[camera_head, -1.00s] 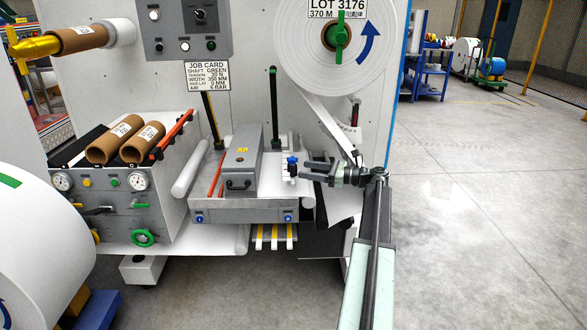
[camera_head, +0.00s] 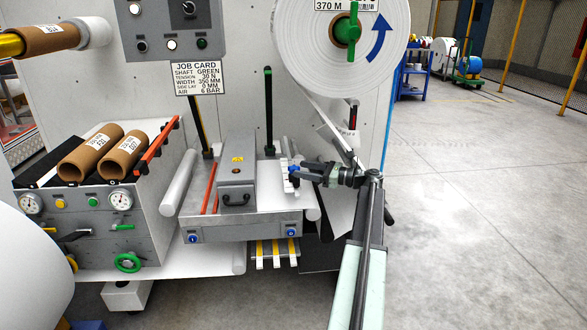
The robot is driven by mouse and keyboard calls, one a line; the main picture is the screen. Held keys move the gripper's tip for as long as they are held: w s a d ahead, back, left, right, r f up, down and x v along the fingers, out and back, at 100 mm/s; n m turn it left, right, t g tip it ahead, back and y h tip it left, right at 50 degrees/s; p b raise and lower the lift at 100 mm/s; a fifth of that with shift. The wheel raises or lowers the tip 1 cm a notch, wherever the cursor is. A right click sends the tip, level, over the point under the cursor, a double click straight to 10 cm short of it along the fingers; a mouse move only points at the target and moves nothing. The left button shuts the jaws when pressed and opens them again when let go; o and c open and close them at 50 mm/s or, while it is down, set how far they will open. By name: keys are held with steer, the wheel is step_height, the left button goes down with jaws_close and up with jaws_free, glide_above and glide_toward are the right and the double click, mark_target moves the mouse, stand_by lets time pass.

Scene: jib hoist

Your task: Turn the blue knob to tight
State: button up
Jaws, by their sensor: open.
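A small blue knob (camera_head: 293,168) sits on a white marked strip (camera_head: 287,180) at the right of the grey splice table (camera_head: 272,196). My gripper (camera_head: 301,174) comes in from the right with its dark fingers pointing left, right beside the knob. It is open; whether the fingers are around the knob or only near it, I cannot tell. The fingers hide part of the strip. Two round blue buttons (camera_head: 193,238) (camera_head: 291,233) are on the table's front face.
A grey clamp box with a handle (camera_head: 237,183) stands on the table. A large white roll (camera_head: 341,42) hangs above, with its web (camera_head: 335,135) running down behind my arm. A green-topped post (camera_head: 268,110) stands behind the table. The floor (camera_head: 470,220) at right is clear.

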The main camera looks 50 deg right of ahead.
mark_target(294, 167)
steer(key=x, duration=0.4)
steer(key=shift+w, duration=0.2)
